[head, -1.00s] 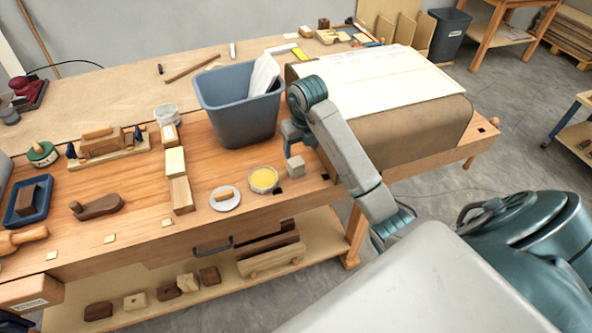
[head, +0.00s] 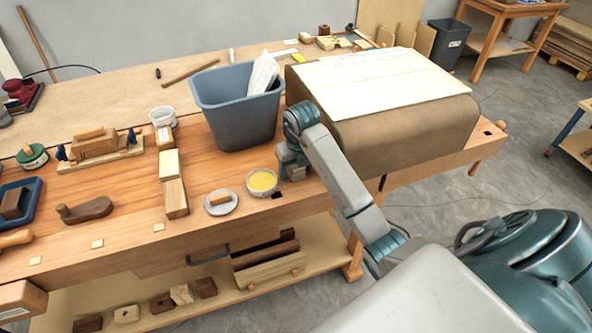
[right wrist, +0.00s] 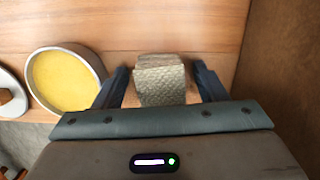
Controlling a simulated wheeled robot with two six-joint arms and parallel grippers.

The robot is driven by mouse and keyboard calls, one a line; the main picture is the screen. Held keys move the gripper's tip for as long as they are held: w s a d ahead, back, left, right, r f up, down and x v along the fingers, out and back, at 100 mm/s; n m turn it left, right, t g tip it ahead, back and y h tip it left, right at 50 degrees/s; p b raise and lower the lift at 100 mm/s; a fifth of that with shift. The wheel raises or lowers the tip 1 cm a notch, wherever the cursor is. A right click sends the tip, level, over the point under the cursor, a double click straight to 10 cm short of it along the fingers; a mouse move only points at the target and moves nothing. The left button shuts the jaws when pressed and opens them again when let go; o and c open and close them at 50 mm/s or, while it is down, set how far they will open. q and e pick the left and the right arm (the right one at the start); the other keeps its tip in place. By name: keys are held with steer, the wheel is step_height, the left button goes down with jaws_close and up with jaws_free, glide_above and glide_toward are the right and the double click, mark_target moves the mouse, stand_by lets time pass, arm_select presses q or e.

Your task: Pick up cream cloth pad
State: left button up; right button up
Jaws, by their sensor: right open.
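The cream cloth pad (right wrist: 160,82) is a small, woven-textured block on the wooden bench top. In the right wrist view it sits between the two dark fingers of my right gripper (right wrist: 162,88), which is open. A narrow gap shows on each side of the pad. In the head view my right gripper (head: 291,168) is low over the bench, to the right of the dish of yellow contents, and mostly hides the pad. My left gripper is not in view.
The round dish with yellow contents (right wrist: 65,80) stands close to the left finger. A brown-covered form (head: 405,130) rises on the right. A blue-grey bin (head: 237,115) stands behind. A white saucer (head: 221,203) is further left.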

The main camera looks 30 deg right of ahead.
steer(key=c, duration=1)
steer(key=shift+c, duration=0.2)
steer(key=shift+r+b, duration=0.4)
steer(key=shift+r, duration=0.1)
step_height(320, 180, up, 3)
steer(key=shift+p, duration=0.6)
steer(key=s, duration=0.3)
steer(key=s+p, duration=0.1)
steer(key=s, duration=0.2)
steer(key=s+p, duration=0.1)
steer(key=s, duration=0.1)
steer(key=shift+s+d+r, duration=0.15)
steer(key=shift+s+r, duration=0.1)
steer(key=shift+s, duration=0.15)
steer(key=s+b, duration=0.1)
steer(key=s, duration=0.6)
steer(key=shift+r, duration=0.25)
steer(key=shift+s, duration=0.1)
